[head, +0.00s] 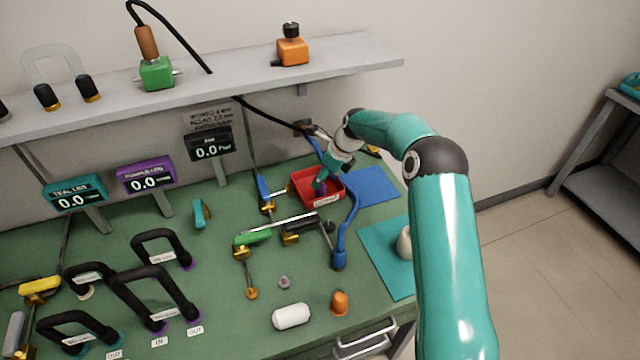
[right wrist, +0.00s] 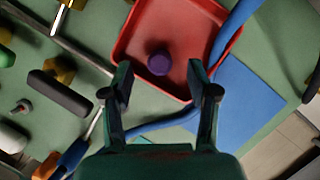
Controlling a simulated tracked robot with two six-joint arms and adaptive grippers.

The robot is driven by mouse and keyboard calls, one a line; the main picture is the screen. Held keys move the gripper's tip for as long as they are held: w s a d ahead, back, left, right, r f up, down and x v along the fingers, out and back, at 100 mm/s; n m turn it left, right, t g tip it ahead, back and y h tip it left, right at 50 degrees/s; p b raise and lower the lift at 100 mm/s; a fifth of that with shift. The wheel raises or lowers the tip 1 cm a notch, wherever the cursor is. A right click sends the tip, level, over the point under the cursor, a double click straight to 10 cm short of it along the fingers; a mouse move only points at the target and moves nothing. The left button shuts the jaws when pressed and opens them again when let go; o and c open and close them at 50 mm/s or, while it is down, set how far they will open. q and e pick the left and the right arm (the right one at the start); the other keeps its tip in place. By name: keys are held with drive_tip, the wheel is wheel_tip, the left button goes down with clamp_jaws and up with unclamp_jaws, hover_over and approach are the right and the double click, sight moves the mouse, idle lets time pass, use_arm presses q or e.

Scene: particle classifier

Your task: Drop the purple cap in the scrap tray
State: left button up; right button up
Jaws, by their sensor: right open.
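The red scrap tray (head: 309,197) stands on the green bench near the back right, and it also shows in the right wrist view (right wrist: 128,45). The purple cap (right wrist: 159,62) lies inside the tray, seen from above in the right wrist view. In the head view the cap is hard to make out behind my fingers. My right gripper (head: 318,185) reaches down over the tray. In the right wrist view my right gripper (right wrist: 160,82) is open, its two fingers apart on either side of the cap's line, holding nothing. My left gripper is in neither view.
A blue mat (head: 376,187) lies right of the tray, and a blue hose (head: 351,222) runs beside it. A green-handled tool (head: 252,238) lies in front. A shelf (head: 230,77) hangs above.

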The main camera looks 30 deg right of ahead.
drive_tip(key=b+v, duration=0.1)
drive_tip(key=v, duration=0.7)
drive_tip(key=shift+s+r, duration=0.2)
drive_tip(key=shift+r, duration=0.1)
drive_tip(key=shift+d, duration=0.1)
